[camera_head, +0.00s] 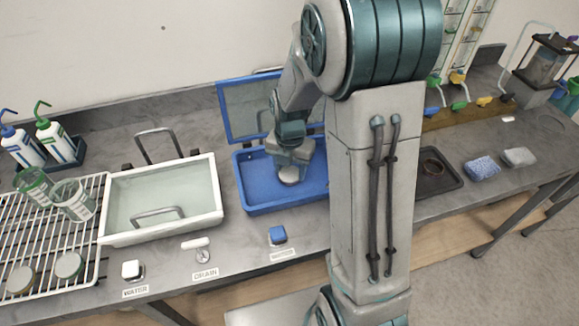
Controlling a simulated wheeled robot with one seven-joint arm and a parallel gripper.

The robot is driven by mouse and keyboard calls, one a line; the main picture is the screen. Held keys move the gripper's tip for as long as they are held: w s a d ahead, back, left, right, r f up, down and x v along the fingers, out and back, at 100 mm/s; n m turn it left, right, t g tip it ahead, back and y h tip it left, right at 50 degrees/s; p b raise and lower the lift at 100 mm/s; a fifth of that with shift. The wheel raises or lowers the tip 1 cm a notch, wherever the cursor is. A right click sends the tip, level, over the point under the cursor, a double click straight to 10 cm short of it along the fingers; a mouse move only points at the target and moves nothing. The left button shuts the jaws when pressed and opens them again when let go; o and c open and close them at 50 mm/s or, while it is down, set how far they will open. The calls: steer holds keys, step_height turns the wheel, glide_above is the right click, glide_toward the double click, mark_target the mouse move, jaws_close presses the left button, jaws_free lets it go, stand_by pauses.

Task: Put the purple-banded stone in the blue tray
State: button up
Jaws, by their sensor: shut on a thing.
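The blue tray (248,199) lies on the bench in the middle of the view, with a raised blue-framed panel (236,104) behind it. My gripper (290,168) points down inside the tray's outline and is shut on a small grey rounded thing, seemingly the stone (289,177). No purple band can be made out on it. The stone is low over the tray floor; I cannot tell whether it touches. My arm hides the tray's right end.
A white basin (112,216) with a wire handle stands left of the tray. A wire rack (60,240) with jars is at far left. A blue switch (277,236) sits in front. A dark tray (435,186) and sponges (482,168) lie right of my arm.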

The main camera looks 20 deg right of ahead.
mark_target(290, 173)
steer(key=shift+f, duration=0.25)
steer(key=o, duration=1)
steer(key=shift+r, duration=0.1)
steer(key=shift+r, duration=0.1)
step_height(290, 173, up, 11)
steer(key=s+r+m+t, duration=0.1)
steer(key=s+m, duration=0.4)
steer(key=m, duration=0.4)
steer(key=s+r+m+t, duration=0.1)
steer(key=s+m, duration=0.4)
steer(key=m, duration=0.5)
steer(key=s+r+m+t, duration=0.1)
steer(key=s+m, duration=0.5)
steer(key=m, duration=0.3)
steer(key=shift+a+r, duration=0.2)
steer(key=shift+r, duration=0.15)
